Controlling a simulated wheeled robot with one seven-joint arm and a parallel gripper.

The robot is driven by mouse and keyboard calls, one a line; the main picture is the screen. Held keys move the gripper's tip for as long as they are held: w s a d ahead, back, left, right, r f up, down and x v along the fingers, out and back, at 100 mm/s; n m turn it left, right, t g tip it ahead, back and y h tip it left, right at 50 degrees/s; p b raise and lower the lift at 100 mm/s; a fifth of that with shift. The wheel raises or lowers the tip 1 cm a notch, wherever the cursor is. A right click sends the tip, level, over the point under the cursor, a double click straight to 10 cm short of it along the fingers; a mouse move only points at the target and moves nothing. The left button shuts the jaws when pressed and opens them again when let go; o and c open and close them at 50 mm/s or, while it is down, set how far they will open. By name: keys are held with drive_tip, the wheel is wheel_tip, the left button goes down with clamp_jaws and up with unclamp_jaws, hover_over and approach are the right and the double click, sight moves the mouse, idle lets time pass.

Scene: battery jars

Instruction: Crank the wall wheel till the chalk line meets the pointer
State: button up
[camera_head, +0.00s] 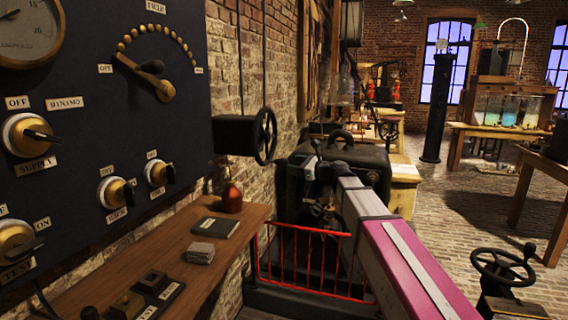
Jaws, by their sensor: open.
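The wall wheel (265,136) is a black spoked handwheel seen nearly edge-on, on the right side of a black box (234,135) on the brick wall. No chalk line or pointer can be made out on it at this size and angle. My arm, pink and grey, reaches in from the lower right. My gripper (318,190) is dark against a dark machine, right of and below the wheel, and apart from it in the picture. It is open, and I see nothing held in it; its fingers are hard to make out.
A dark control panel (100,205) with dials fills the left. Below it a wooden shelf (190,240) holds a book, a red bottle and switches. A red railing (305,262) stands before the dark machine. Another handwheel (503,266) is at lower right. Brick floor lies open beyond.

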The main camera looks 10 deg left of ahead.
sight(283, 162)
drive_tip(key=x, duration=0.6)
drive_tip(key=shift+a, duration=0.1)
clamp_jaws()
